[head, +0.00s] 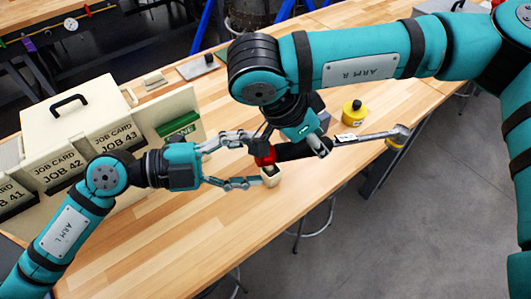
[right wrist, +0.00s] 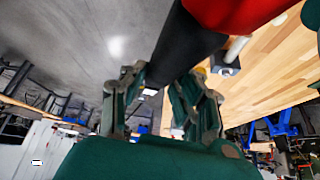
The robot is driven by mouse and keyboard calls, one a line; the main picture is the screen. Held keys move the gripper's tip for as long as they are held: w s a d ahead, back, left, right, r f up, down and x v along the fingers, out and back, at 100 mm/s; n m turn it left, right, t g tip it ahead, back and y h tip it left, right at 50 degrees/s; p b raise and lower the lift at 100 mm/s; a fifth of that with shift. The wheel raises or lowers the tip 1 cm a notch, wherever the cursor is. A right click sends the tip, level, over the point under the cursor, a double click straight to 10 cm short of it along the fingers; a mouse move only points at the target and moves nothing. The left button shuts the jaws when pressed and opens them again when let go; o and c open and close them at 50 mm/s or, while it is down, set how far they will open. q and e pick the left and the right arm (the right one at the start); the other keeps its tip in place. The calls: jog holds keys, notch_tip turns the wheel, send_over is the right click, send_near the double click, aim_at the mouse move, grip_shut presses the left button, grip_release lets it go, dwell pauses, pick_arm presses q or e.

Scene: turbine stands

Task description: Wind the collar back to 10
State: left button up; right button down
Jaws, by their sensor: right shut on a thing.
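A long wrench lies across the right part of the bench in the head view, with a black handle (head: 293,151), a silver shaft with a white label, and a metal head (head: 402,131) at the right. Its left end has a red part (head: 265,157) and a cream collar-like end (head: 270,176). My right gripper (head: 308,147) is shut on the black handle, which also passes between its fingers in the right wrist view (right wrist: 172,50). My left gripper (head: 255,160) is open, its fingers spread beside the red and cream end. Any scale marks are too small to read.
Cream job card boxes (head: 75,130) stand at the left, with a green DONE card (head: 178,126) beside them. A yellow container with a black cap (head: 353,113) stands behind the wrench. The bench front (head: 180,240) is clear.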

pick_arm(q)
jog(key=shift+o, duration=0.8)
jog(key=shift+a, duration=0.1)
jog(key=shift+s+a+r, duration=0.2)
jog(key=shift+s+a, duration=0.15)
jog(key=shift+a, duration=0.35)
jog(key=shift+s+a+r, duration=0.25)
jog(key=shift+s+a, duration=0.05)
jog(key=shift+a, duration=0.45)
jog(key=shift+s+a+r, duration=0.2)
jog(key=shift+s+a, duration=0.15)
jog(key=shift+a, duration=0.35)
